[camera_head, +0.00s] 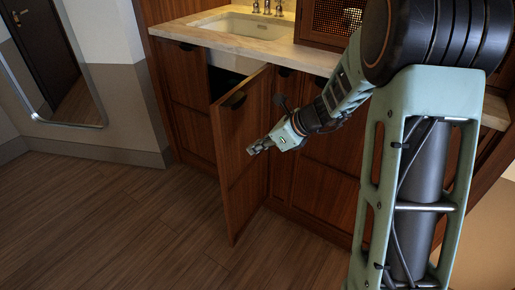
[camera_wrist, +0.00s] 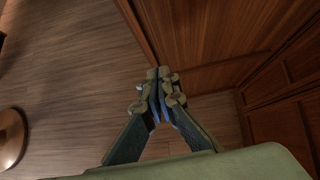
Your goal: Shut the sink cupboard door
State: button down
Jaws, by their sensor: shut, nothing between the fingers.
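The sink cupboard door (camera_head: 241,150) is a brown wooden panel with a dark cup handle near its top edge. It stands well open, swung out from the cabinet below the sink (camera_head: 240,27). My gripper (camera_head: 252,150) is shut and empty, and in the head view it overlaps the door's face. I cannot tell whether the tips touch the door. Part of the open cupboard's inside is hidden behind the door.
The other cabinet fronts (camera_head: 325,165) to the right are closed. A pale countertop (camera_head: 225,42) runs above them. A mirror (camera_head: 50,60) leans on the left wall. The wooden floor (camera_head: 110,220) in front and left of the door is clear.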

aim_at(227, 153)
jog(key=shift+w+a+f+b, duration=0.3)
jog(key=shift+w+a+f, duration=0.35)
jog(key=shift+a, duration=0.45)
jog(key=shift+w+a+f+b, duration=0.35)
jog(key=shift+w+a+f, duration=0.3)
jog(key=shift+a, duration=0.45)
jog(key=shift+w+a+f+b, duration=0.3)
jog(key=shift+w+a+f, duration=0.35)
jog(key=shift+a, duration=0.45)
jog(key=shift+w+r, duration=0.1)
